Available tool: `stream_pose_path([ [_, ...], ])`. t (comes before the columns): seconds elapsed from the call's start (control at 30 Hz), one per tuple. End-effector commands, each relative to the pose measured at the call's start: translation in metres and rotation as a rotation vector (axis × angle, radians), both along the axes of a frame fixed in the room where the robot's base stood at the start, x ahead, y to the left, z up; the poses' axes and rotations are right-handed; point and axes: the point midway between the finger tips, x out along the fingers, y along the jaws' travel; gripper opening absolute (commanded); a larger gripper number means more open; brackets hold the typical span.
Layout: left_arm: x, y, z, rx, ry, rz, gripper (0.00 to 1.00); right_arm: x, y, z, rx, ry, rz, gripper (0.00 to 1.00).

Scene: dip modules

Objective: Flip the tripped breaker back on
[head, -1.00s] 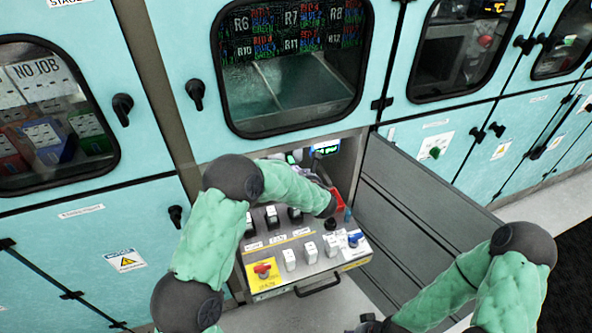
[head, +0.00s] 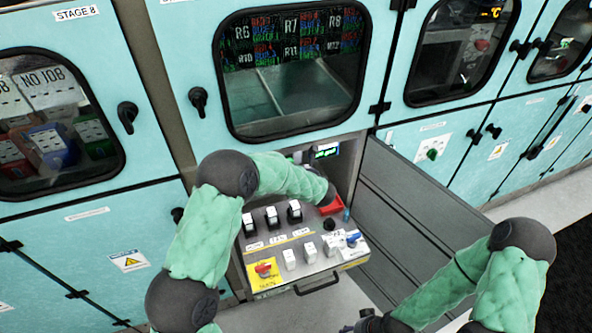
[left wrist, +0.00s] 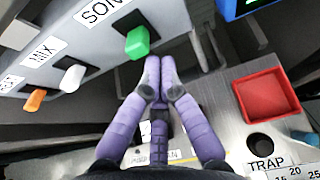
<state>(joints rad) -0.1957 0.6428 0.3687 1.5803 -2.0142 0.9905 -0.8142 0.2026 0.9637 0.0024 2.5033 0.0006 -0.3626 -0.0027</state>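In the left wrist view a row of switches sits on a vertical panel: an orange switch (left wrist: 36,99), a white switch (left wrist: 73,77) labelled MIX, and a green switch (left wrist: 137,42). My left gripper (left wrist: 158,62) has purple fingers with their tips brought together, just below and right of the green switch. I see nothing between the tips; whether they touch the switch is unclear. In the head view my left arm hides this gripper and the switch row. My right gripper (head: 366,323) is only partly visible at the bottom edge.
A pulled-out control panel (head: 318,268) holds several switches, a red knob (head: 263,269) and a handle. A red square tray (left wrist: 267,96) and a black knob (left wrist: 260,141) labelled TRAP lie right of my left fingers. An open grey door (head: 420,215) stands at the right.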

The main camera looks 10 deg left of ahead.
Motion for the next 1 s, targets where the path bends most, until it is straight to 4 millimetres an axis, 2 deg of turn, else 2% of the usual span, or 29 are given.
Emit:
stream_pose_path([
  [0.6, 0.001, 0.0, 0.018, 0.0, -0.003, 0.001, 0.0, 0.0, 0.0, 0.008, 0.0, 0.0, 0.0, 0.49],
  [0.87, 0.002, 0.0, 0.02, 0.002, -0.01, 0.001, 0.0, 0.0, 0.0, 0.007, 0.0, 0.0, 0.0, 0.49],
  [1.0, 0.002, -0.002, 0.014, 0.001, -0.01, 0.002, 0.0, 0.0, 0.0, 0.001, 0.0, 0.0, 0.0, 0.49],
])
